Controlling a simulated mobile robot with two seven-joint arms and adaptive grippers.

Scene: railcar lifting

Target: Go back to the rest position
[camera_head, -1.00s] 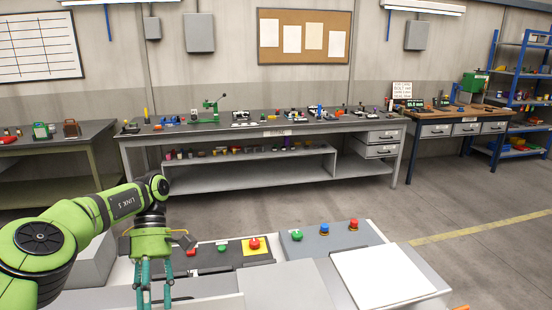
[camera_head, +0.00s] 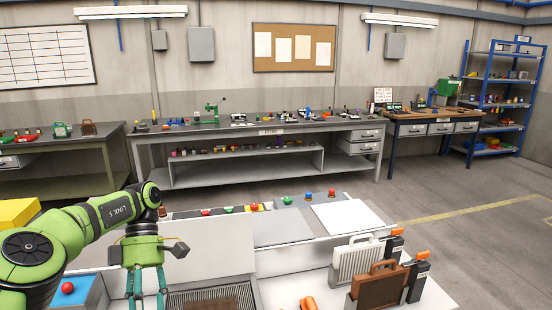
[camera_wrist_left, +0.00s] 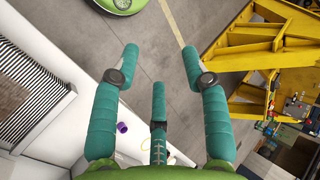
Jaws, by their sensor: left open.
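My left arm comes in from the left in the head view. Its green left gripper (camera_head: 147,298) with teal fingers points down above a light surface and holds nothing. My right gripper is in neither view.
A light worktop (camera_head: 295,285) lies in front, with a white ribbed case (camera_head: 358,258) and a brown case (camera_head: 378,287) at its right. Colored buttons (camera_head: 287,200) sit behind. A yellow structure (camera_wrist_left: 262,55) shows in the wrist view. Open floor (camera_head: 450,245) lies right.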

